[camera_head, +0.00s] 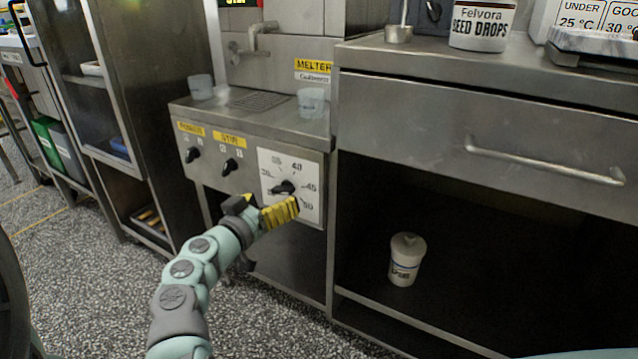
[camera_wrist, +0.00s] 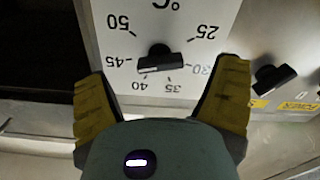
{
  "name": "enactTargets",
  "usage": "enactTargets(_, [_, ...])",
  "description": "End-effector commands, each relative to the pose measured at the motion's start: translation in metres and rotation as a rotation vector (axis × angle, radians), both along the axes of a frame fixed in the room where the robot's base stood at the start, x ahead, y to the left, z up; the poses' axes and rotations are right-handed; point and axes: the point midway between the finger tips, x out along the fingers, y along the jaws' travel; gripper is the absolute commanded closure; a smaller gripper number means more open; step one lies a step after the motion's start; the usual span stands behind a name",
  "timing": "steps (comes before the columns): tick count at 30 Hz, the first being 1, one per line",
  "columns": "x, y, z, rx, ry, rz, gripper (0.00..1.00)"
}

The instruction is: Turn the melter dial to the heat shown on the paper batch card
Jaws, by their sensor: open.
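The melter dial is a black bar-shaped knob (camera_head: 283,188) on a white scale plate (camera_head: 306,214) at the right of the melter's front panel. In the wrist view the dial (camera_wrist: 155,60) lies ahead, between and beyond the finger tips. Its bar lies roughly across the picture, with one end toward 45; I cannot tell which end is the pointer. The scale (camera_wrist: 185,12) reads 25 to 50 °C, upside down there. My gripper (camera_head: 266,207) is open and empty in front of the plate; its yellow fingers (camera_wrist: 162,92) are spread apart. I cannot identify the batch card.
Two other black knobs, one under a STIR label (camera_head: 231,166) and one farther left (camera_head: 193,154), sit on the same panel. Cups (camera_head: 311,102) stand on the melter top. A steel counter (camera_head: 480,75) with a drawer handle adjoins at right. A partly cut-off temperature sign (camera_head: 590,20) stands there.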

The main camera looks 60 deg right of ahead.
Motion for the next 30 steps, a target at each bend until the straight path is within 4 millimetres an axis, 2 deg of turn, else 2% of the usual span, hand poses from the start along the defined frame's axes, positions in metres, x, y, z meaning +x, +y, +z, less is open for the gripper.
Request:
enactTargets(3, [-0.001, -0.019, 0.0, -0.001, -0.002, -0.008, 0.13])
enactTargets(9, [0.0, -0.036, 0.001, -0.002, -0.003, -0.008, 0.13])
enactTargets(21, [0.001, -0.04, 0.0, 0.0, -0.001, -0.005, 0.11])
enactTargets(30, [0.001, -0.04, 0.0, 0.0, -0.001, -0.004, 0.42])
